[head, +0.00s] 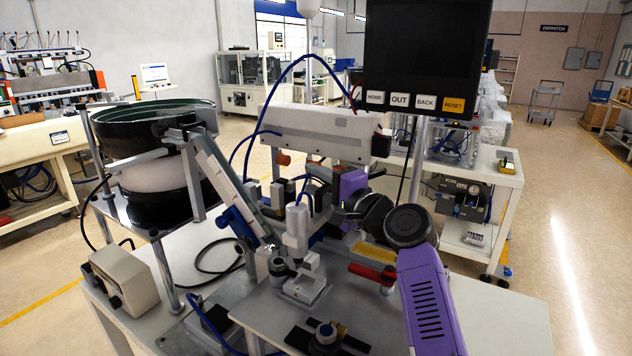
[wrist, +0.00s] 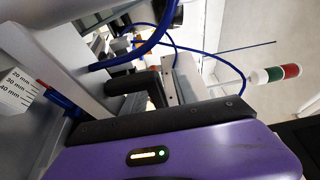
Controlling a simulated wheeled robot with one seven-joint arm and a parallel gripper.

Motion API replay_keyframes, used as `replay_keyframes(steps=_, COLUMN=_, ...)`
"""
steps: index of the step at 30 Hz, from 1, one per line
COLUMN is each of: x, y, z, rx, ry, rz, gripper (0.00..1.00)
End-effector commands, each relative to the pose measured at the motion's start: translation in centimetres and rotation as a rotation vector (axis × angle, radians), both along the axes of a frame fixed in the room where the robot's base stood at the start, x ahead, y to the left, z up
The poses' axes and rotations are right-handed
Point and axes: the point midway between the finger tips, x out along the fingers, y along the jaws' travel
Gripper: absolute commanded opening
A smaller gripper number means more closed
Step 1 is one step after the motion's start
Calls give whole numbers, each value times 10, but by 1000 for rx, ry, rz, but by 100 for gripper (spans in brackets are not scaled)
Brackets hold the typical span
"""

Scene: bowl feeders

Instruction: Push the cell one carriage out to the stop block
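My purple arm reaches in from the lower right of the head view. Its hand, my gripper (head: 320,192), is among the machine parts under the white beam (head: 325,132). In the wrist view the purple hand fills the bottom and black finger parts (wrist: 148,90) project beyond it, close to a blue hose and pale machine parts. Whether the fingers are apart or closed is unclear, and no held object shows. I cannot clearly make out the carriage or the stop block; the crowded parts and my arm may hide them. A pale square nest (head: 304,288) sits on the grey plate.
A bowl feeder (head: 150,115) with a sloping track (head: 222,180) stands left. A red-handled clamp (head: 372,274) and dark fixture (head: 324,338) are on the plate. A screen (head: 425,50) stands behind. A scale block (wrist: 18,92) and blue hose (wrist: 140,50) show in the wrist view.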

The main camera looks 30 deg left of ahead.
Motion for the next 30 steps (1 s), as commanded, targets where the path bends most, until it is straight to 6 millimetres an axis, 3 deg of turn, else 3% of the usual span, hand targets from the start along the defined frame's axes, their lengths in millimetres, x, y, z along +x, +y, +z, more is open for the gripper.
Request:
replay_keyframes(steps=5, x=-3, y=-9, z=0, rx=1, ry=0, rz=-1, gripper=35)
replay_keyframes(steps=19, x=-28, y=-63, z=-1, rx=1, ry=0, rz=-1, gripper=35)
replay_keyframes(steps=30, x=-32, y=-70, z=-1, rx=-1, ry=0, rz=0, gripper=35)
